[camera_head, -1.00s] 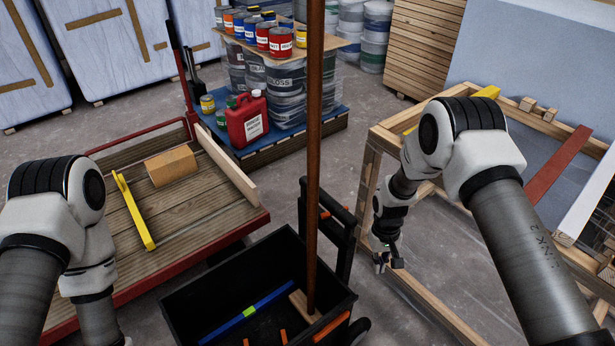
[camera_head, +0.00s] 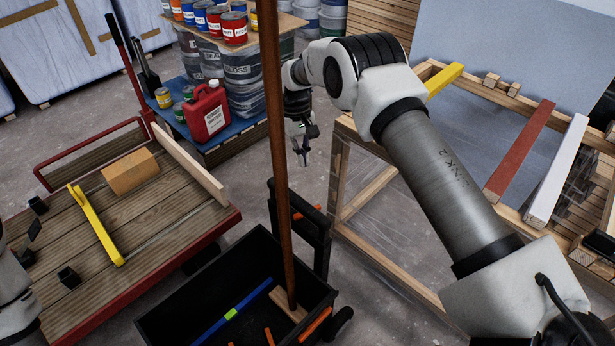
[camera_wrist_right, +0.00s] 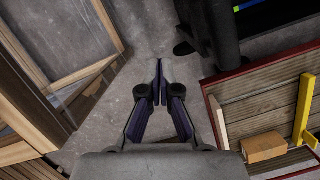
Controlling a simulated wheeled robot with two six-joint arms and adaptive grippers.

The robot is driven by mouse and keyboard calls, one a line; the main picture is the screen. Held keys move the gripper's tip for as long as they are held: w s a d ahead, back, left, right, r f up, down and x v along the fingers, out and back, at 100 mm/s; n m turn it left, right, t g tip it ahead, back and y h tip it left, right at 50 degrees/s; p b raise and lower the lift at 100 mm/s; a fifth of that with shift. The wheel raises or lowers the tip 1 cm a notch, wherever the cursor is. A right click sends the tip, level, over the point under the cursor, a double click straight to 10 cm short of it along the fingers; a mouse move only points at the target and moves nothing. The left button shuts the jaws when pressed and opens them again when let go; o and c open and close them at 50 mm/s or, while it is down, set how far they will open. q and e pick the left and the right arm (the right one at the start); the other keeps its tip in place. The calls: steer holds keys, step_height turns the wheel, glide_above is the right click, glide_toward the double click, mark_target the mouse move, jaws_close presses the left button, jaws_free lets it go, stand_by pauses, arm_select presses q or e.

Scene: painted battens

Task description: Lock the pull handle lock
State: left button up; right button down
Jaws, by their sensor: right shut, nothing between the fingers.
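The black pull handle (camera_head: 323,245) stands upright at the back right of the black bin (camera_head: 175,318). An orange piece (camera_head: 308,212) shows on the handle, but I cannot tell if it is the lock or how it is set. My right gripper (camera_head: 304,160) hangs in the air beyond and above the handle, apart from it. In the right wrist view its fingers (camera_wrist_right: 160,80) are together with nothing between them, above grey floor. Dark pieces at the left edge of the head view may belong to my left gripper (camera_head: 52,241); its jaw state is unclear.
A brown pole (camera_head: 277,130) stands in the bin, before the handle. A wooden frame wrapped in clear film (camera_head: 360,205) stands right. A flatbed cart (camera_head: 150,240) with a yellow batten (camera_head: 93,222) stands left. Paint tins and a red canister (camera_head: 207,112) stand behind.

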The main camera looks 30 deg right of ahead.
steer(key=s+f+b, duration=0.1)
steer(key=s+f, duration=0.5)
steer(key=f, duration=0.3)
steer(key=shift+s, duration=0.15)
steer(key=shift+r, duration=0.15)
